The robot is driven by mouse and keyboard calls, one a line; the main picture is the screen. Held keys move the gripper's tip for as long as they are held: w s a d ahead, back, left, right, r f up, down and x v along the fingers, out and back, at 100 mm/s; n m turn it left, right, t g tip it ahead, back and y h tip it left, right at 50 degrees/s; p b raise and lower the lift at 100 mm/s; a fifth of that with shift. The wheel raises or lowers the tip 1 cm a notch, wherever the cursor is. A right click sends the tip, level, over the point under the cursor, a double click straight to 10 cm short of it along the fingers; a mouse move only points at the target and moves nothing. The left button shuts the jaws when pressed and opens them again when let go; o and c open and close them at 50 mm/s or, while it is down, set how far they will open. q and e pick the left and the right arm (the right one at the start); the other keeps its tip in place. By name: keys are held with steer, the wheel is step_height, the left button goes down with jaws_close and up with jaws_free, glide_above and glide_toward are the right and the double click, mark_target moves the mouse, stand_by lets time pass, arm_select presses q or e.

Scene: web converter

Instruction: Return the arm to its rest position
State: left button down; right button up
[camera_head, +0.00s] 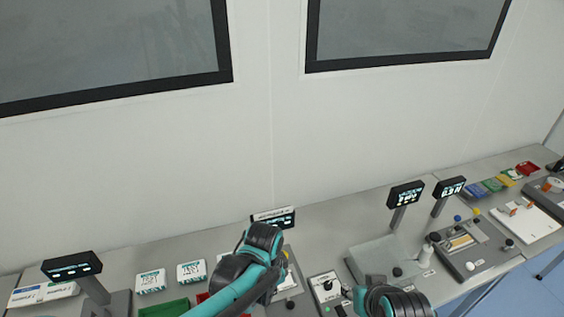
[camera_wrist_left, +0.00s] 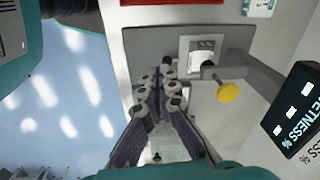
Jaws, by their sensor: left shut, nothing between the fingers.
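My left arm (camera_head: 250,270), teal and black, reaches over the bench in the head view and hides part of the equipment behind it. Its fingers are not clearly visible there. In the left wrist view my left gripper (camera_wrist_left: 160,92) has its dark fingers together, with nothing between them. It is over a grey bench device (camera_wrist_left: 240,50) with a yellow knob (camera_wrist_left: 228,92) to the right of the fingertips. I cannot tell whether the fingers touch it. Part of my right arm (camera_head: 395,302) shows at the bottom of the head view; its gripper is out of sight.
Display posts (camera_head: 405,194) and (camera_head: 449,187) stand along the bench. White labelled boxes (camera_head: 150,281) lie left. A pale wall with dark-framed windows is behind.

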arm_select(q)
steer(key=s+a+f+n+t+b, duration=0.3)
steer(key=a+f+n+b, duration=0.3)
steer(key=b, duration=0.4)
steer(key=s+a+f+n+t+b, duration=0.2)
steer(key=a+f+n+b, duration=0.4)
steer(key=a+b, duration=0.3)
steer(key=shift+s+f+t+b, duration=0.25)
steer(key=shift+s+t+b, duration=0.25)
steer(key=shift+b, duration=0.7)
steer(key=shift+w, duration=0.1)
